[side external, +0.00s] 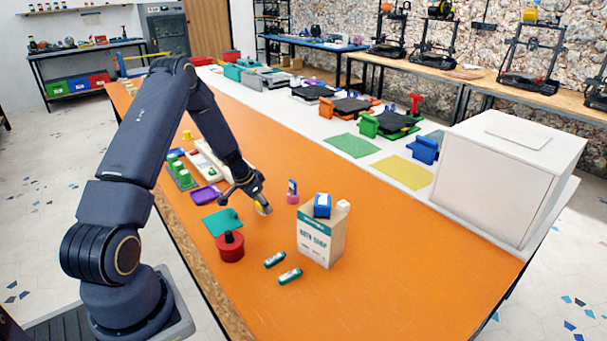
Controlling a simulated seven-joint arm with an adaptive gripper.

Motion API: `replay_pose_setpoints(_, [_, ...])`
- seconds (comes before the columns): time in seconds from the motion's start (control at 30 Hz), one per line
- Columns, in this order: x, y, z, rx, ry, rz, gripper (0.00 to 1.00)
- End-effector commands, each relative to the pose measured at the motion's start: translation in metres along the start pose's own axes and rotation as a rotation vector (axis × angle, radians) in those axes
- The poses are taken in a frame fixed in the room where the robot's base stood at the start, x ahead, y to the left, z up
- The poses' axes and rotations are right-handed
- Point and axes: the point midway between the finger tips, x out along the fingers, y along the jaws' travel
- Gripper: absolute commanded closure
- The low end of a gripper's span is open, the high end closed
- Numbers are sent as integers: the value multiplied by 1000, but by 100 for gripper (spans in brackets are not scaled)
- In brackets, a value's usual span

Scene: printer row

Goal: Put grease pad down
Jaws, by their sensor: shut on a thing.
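My gripper (258,201) is over the orange table, left of the carton. It is shut on a small yellow piece, the grease pad (262,209), which shows only partly between the fingertips. I cannot tell whether the pad touches the table. A teal flat piece (220,222) lies to the left of my gripper, beside a red round holder with a dark knob (230,247). A purple tray (206,196) lies further left.
A carton (321,240) with blue and white items at its top stands right of my gripper. Two green tubes (283,268) lie in front. The orange table's right side (420,255) is clear.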

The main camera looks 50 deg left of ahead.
Motion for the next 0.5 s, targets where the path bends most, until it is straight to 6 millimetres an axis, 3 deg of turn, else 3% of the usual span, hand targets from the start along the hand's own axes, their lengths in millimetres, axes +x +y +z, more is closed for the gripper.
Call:
replay_pose_setpoints(0.1, [11, 0, 5, -2, 0, -1, 75])
replay_pose_setpoints(0.47, [14, 0, 6, 0, 0, 0, 75])
replay_pose_setpoints(0.5, [14, 0, 6, 0, 1, 0, 49])
